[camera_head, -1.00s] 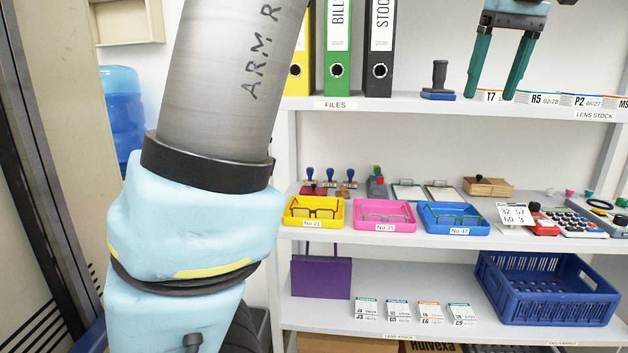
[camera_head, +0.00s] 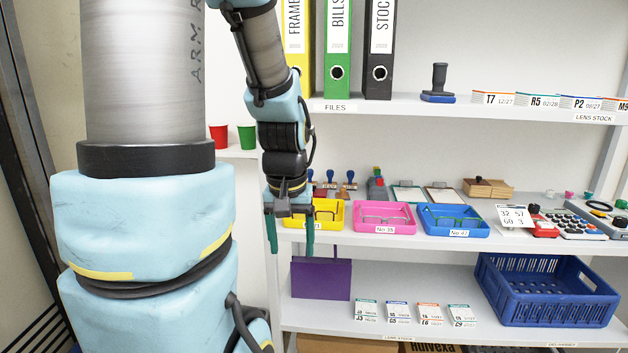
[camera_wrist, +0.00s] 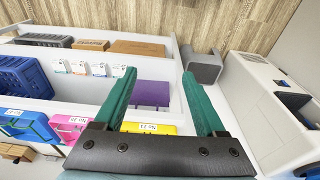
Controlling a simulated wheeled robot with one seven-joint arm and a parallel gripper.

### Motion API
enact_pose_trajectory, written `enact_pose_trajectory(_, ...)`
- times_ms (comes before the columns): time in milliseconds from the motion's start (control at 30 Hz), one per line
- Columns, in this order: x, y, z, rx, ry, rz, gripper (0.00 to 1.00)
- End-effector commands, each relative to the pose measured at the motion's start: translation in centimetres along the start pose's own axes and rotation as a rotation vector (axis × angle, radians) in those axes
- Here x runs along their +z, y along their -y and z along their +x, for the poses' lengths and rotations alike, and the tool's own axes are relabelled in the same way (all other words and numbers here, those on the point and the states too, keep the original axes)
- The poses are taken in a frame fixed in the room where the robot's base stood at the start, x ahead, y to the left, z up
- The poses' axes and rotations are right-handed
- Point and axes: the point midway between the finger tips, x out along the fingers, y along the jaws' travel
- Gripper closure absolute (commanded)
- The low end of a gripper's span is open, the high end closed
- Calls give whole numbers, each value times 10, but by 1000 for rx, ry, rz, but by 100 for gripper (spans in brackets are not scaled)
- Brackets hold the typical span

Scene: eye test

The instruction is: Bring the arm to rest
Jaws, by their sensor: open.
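My gripper (camera_head: 291,236) hangs pointing down in front of the left end of the shelf unit, with its two green fingers apart and nothing between them. In the head view it partly covers the yellow tray (camera_head: 329,224). My arm's pale blue and grey links fill the left of the head view and fold down to the gripper. In the wrist view the open fingers (camera_wrist: 158,92) point away toward the floor, with the purple bag (camera_wrist: 150,93) seen between them.
A pink tray (camera_head: 384,229) and a blue tray (camera_head: 454,232) with glasses stand on the middle shelf (camera_head: 390,241). A blue crate (camera_head: 548,310) and the purple bag are below. Binders (camera_head: 337,70) stand above. In the wrist view, a grey bin (camera_wrist: 203,68) stands on the wooden floor (camera_wrist: 215,20).

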Motion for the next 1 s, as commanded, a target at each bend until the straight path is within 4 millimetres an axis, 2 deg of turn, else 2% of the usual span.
enact_pose_trajectory(33, 12, 10, 6, -1, 3, -7, 27)
enact_pose_trajectory(100, 23, 17, 11, -1, 1, -4, 27)
enact_pose_trajectory(200, 29, 21, 14, -2, -2, -2, 27)
enact_pose_trajectory(1000, 29, 21, 14, -2, -2, -2, 27)
